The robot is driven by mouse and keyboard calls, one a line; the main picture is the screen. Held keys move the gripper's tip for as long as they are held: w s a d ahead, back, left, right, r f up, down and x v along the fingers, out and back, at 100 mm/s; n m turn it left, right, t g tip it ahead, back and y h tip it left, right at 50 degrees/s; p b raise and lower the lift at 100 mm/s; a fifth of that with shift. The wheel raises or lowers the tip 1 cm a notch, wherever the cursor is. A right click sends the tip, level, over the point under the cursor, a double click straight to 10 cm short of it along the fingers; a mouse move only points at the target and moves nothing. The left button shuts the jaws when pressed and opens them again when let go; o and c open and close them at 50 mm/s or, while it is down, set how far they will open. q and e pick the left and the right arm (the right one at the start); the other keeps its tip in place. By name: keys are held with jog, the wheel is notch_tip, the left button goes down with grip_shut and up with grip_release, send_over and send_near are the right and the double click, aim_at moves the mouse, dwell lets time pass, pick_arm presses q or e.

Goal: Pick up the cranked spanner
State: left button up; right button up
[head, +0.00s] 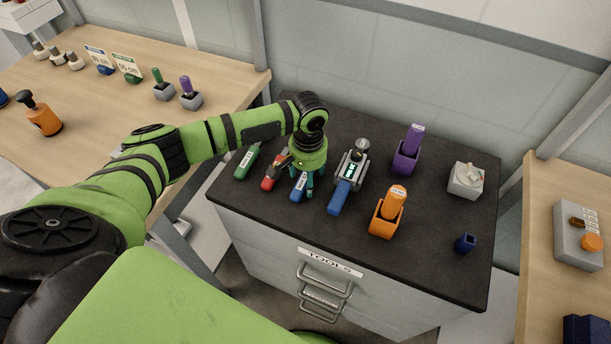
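I cannot tell for certain which tool is the cranked spanner. A row of handled tools lies on the dark top of the tool cabinet: a green-handled tool (246,161), a red-handled tool (270,180), a blue-handled tool (298,186) and a blue-handled tool with a lit display (348,180). My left gripper (305,190) points down over the blue-handled tool, close beside the red-handled one, and hides part of both. Its fingers are small and overlap the tools, so their opening and any contact are unclear. My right gripper is not in view.
On the cabinet top (440,275) stand a purple holder (406,155), an orange holder (387,216), a grey block (466,180) and a small dark blue cup (465,243). Wooden benches flank it; the left one (150,65) bears several small items. The cabinet's front right corner is clear.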

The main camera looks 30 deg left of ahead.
pick_arm(q)
jog(key=c, duration=1.4)
jog(key=shift+r, duration=0.15)
